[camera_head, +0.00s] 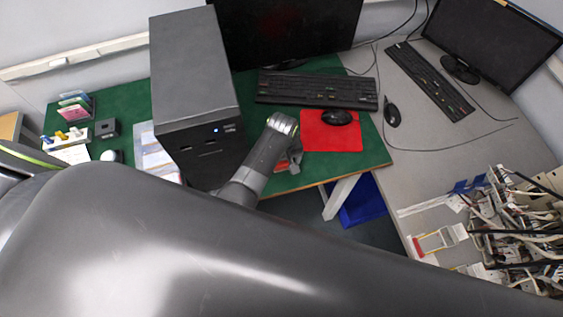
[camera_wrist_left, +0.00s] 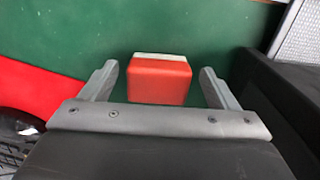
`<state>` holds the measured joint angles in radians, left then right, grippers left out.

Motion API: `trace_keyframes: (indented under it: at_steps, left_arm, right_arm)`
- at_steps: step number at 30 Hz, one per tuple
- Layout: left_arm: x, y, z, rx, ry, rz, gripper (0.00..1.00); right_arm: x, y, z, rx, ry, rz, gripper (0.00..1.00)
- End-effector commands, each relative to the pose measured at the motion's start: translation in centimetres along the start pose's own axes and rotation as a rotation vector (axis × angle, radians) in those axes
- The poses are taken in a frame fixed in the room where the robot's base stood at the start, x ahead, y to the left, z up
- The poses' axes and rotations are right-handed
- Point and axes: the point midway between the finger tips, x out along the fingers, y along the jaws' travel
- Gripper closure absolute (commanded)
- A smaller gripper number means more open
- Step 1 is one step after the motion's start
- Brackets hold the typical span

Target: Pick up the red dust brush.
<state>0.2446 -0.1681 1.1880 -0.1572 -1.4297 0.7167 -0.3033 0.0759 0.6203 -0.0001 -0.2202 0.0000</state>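The red dust brush (camera_wrist_left: 160,80) lies on the green desk mat in the left wrist view, a red block with a pale strip along its far edge. It sits between the two spread fingers of my left gripper (camera_wrist_left: 158,85), with green showing on both sides. In the head view, a small red part of it (camera_head: 283,168) shows beside my left gripper (camera_head: 294,158), at the front of the green desk between the computer tower and the red mouse pad. My arm hides the rest. My right gripper is not in view.
A black computer tower (camera_head: 195,90) stands close to the left of my gripper. A red mouse pad (camera_head: 345,142) with a black mouse (camera_head: 338,117) lies to the right. A keyboard (camera_head: 315,90) lies behind. Tangled cables (camera_head: 510,225) fill the lower right.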

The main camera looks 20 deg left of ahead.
Motion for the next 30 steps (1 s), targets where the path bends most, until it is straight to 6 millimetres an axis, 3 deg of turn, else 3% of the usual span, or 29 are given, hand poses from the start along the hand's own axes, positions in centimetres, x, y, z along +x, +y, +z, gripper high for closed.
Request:
trace_keyframes:
  at_steps: [1,11,20,28,30]
  left_arm:
    - [0.0,0.0,0.0,0.0,0.0,0.0,0.24]
    - [0.0,0.0,-0.1,0.0,0.001,0.0,0.65]
    - [-0.5,0.0,-0.1,0.0,0.001,0.0,0.65]
    - [-3.3,0.0,-0.1,0.0,0.0,-0.001,0.65]
    - [-3.8,0.1,-0.1,0.0,0.002,0.003,0.65]
  right_arm:
    - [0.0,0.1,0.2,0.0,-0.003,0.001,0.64]
    - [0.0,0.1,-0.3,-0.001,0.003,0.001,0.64]
    - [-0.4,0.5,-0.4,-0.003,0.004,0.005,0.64]
    - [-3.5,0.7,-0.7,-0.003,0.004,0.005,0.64]
    - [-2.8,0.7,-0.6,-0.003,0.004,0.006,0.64]
